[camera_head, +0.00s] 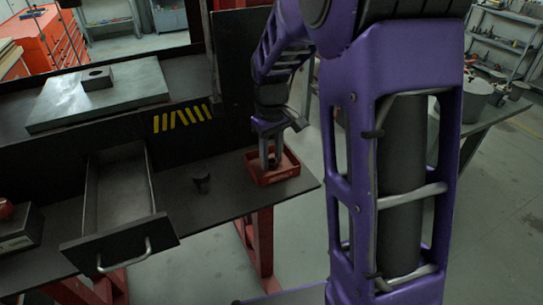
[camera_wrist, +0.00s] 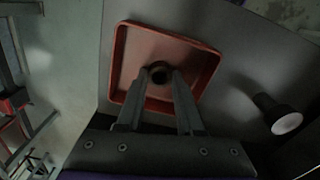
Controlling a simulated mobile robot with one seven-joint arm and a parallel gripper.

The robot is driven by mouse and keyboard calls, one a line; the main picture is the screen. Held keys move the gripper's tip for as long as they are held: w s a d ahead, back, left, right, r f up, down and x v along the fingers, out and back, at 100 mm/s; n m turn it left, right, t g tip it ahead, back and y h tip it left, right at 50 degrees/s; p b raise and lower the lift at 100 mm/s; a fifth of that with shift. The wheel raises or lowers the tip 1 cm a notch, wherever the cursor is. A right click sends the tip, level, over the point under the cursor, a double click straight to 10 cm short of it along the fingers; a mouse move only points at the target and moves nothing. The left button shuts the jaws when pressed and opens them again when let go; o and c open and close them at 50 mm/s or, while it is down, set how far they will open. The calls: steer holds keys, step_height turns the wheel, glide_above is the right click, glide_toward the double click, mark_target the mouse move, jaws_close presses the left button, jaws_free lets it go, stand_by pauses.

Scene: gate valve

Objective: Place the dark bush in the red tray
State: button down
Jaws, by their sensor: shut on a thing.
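The red tray (camera_head: 289,166) sits near the right end of the dark bench; it fills the upper middle of the wrist view (camera_wrist: 122,60). My gripper (camera_head: 271,163) points down over the tray. In the wrist view my gripper (camera_wrist: 160,82) is shut on the dark bush (camera_wrist: 160,70), a small dark ring between the fingertips. The bush is over the inside of the tray, within its rim. I cannot tell whether it touches the tray floor.
An open drawer (camera_head: 120,235) juts out to the left. A grey plate (camera_head: 130,98) with a block (camera_head: 97,78) lies behind.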

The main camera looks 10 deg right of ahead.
mark_target(271, 160)
steer(key=shift+f, duration=0.15)
steer(key=c, duration=0.5)
jaws_free()
steer(key=shift+c, duration=0.2)
step_height(271, 160, up, 12)
steer(key=p, duration=0.1)
steer(key=shift+r, duration=0.2)
